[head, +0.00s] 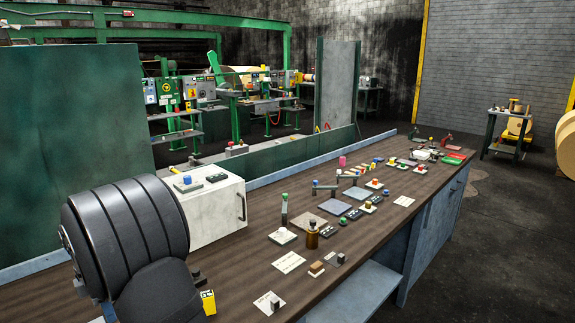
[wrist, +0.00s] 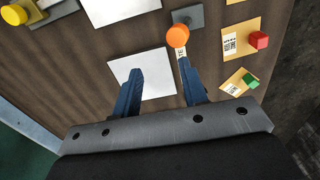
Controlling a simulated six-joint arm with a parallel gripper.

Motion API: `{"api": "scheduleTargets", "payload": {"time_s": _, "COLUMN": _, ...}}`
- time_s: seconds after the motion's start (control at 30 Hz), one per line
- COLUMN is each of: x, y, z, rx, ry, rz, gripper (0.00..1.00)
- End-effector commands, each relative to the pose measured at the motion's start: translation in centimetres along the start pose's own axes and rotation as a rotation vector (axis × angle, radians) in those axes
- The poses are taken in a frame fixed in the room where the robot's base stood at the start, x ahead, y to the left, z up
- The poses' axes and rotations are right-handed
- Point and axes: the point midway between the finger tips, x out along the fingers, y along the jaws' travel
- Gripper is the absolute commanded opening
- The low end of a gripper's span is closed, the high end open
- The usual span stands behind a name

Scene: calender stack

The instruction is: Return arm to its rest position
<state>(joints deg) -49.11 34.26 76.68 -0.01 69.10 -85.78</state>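My gripper (wrist: 159,67) shows in the wrist view as two blue fingers, spread apart and empty, above the dark wooden bench top (wrist: 75,75). A blank white sheet (wrist: 155,85) lies below and between the fingers. An orange ball-topped piece with a small label (wrist: 177,37) stands just beyond the tip of the right finger; I cannot tell whether they touch. In the head view a large dark ribbed part, likely my arm, fills the lower left, and I cannot make out the gripper there.
A white box (head: 214,213) stands on the bench (head: 235,279) beside the dark ribbed part. A brown bottle (head: 312,236), a green-topped tube (head: 284,210) and several small blocks and cards crowd the bench.

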Motion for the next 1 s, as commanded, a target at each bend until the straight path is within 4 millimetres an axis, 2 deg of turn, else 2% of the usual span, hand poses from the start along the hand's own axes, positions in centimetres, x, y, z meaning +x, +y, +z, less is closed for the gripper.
{"api": "scheduleTargets", "payload": {"time_s": 0.2, "x": 2.3, "y": 1.4, "z": -3.5, "rx": -0.005, "ry": 0.0, "rz": -0.001, "gripper": 0.39}}
{"api": "scheduleTargets", "payload": {"time_s": 0.43, "x": 3.8, "y": 2.3, "z": -5.9, "rx": -0.003, "ry": 0.0, "rz": 0.0, "gripper": 0.39}}
{"api": "scheduleTargets", "payload": {"time_s": 0.63, "x": 4.2, "y": 2.6, "z": -6.6, "rx": -0.003, "ry": 0.0, "rz": 0.001, "gripper": 0.39}}
{"api": "scheduleTargets", "payload": {"time_s": 1.0, "x": 4.0, "y": 2.5, "z": -6.3, "rx": -0.002, "ry": 0.0, "rz": 0.002, "gripper": 0.39}}
